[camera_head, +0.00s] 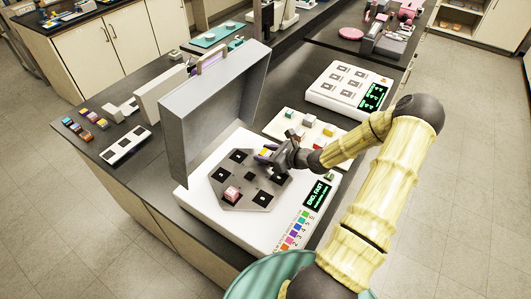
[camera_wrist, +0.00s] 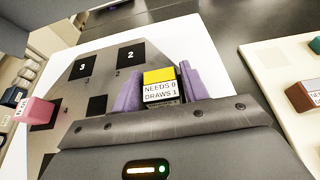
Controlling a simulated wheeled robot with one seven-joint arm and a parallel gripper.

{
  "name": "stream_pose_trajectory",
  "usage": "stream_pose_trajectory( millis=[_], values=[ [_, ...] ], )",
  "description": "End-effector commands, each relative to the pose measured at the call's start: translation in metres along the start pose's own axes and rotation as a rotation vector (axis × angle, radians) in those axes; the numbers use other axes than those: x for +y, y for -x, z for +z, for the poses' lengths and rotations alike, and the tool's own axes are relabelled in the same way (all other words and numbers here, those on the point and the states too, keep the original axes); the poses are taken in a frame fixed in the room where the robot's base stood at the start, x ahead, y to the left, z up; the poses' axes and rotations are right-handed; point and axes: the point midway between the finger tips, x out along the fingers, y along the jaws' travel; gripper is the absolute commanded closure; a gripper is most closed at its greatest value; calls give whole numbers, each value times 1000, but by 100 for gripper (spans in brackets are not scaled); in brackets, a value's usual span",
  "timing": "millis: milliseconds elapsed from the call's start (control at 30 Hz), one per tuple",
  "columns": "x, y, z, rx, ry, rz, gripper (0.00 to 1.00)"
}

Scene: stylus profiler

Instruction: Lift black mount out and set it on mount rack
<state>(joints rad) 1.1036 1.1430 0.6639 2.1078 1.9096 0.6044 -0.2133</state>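My gripper (camera_head: 271,156) reaches over the grey plate (camera_head: 226,172) of the open white machine. In the wrist view its two purple fingers (camera_wrist: 161,92) stand on either side of a small block (camera_wrist: 159,76) with a yellow top and a label reading "NEEDS 0 DRAWS 1". The fingers are very close to the block's sides; I cannot tell whether they press on it. The block's lower body looks dark but is mostly hidden by its label and my gripper. A pink mount (camera_head: 232,194) sits on the plate. I cannot tell for sure which object is the mount rack.
A cream tray (camera_head: 285,122) with several coloured blocks lies right behind the machine. The grey lid (camera_head: 212,112) stands raised at the left. The plate has dark square pockets, some numbered. A white panel with a display (camera_head: 351,88) is at the back right.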

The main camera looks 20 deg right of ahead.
Motion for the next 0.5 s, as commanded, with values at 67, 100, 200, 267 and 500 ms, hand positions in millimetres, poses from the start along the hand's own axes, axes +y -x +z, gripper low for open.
stream_pose_trajectory(
  millis=[67, 100, 200, 267, 500],
  values=[
    [0, 0, 0, 0, 0, 0, 72],
    [0, 0, 0, 0, 0, 0, 79],
    [0, 0, 0, 0, 0, 0, 70],
    [0, 0, 0, 0, 0, 1, 82],
    [0, 0, 1, 0, 0, 1, 100]
  ],
)
